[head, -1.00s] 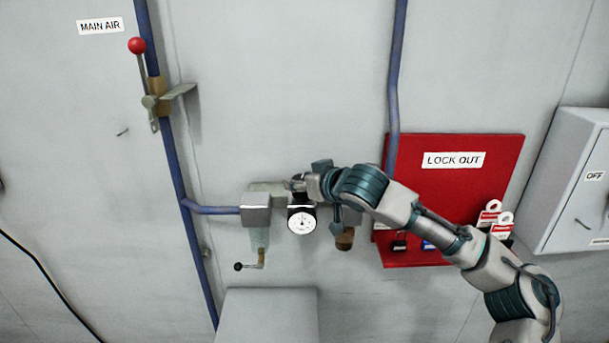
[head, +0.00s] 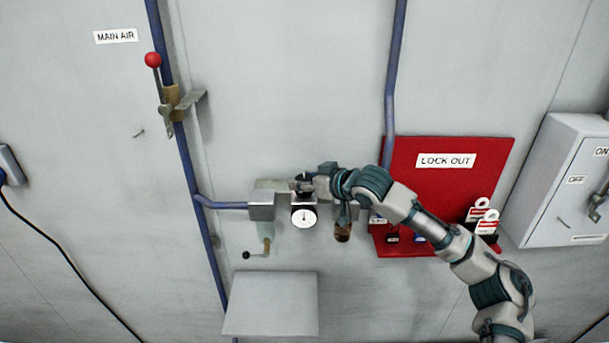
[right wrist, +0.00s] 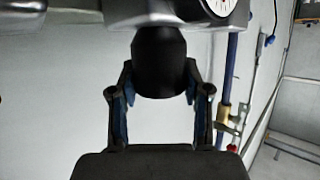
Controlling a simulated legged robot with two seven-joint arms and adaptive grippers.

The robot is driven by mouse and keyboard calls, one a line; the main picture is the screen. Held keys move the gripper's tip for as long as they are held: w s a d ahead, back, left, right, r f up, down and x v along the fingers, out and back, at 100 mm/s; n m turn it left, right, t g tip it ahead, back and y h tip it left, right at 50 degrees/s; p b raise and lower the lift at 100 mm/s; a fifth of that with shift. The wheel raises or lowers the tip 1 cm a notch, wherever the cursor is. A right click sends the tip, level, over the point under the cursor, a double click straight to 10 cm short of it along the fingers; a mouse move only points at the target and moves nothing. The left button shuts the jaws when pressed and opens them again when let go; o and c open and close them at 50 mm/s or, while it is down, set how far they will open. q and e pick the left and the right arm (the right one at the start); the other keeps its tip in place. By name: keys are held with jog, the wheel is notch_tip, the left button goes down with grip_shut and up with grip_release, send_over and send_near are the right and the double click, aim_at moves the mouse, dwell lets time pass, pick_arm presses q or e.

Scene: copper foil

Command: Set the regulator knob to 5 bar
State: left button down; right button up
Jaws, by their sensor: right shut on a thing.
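The black regulator knob (right wrist: 160,62) hangs between the two fingers of my right gripper (right wrist: 160,90) in the right wrist view, and the gripper is shut on it. In the head view the knob (head: 304,183) shows as a small dark part just above the round white gauge (head: 303,217). My right gripper (head: 314,183) comes to it from the right and partly hides it. The gauge also shows at the top edge of the right wrist view (right wrist: 222,4), cut off. Its numbers are too small to read. My left gripper is not in view.
Beside the gauge is a grey block (head: 261,205) on the blue pipe, with a small black-tipped lever (head: 250,255) below. A brown fitting (head: 343,232) hangs below my wrist. The red lockout board (head: 460,185) is behind my arm. A grey box (head: 270,303) stands below.

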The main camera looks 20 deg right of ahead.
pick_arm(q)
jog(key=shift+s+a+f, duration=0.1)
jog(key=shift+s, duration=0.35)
pick_arm(e)
jog(key=o, duration=1.2)
jog(key=shift+w+d, duration=0.1)
jog(key=shift+c, duration=0.2)
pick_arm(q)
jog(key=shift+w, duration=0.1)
pick_arm(e)
jog(key=shift+d, duration=0.1)
jog(key=v, duration=1.1)
jog(key=shift+s+d, duration=0.3)
jog(key=shift+s, duration=0.05)
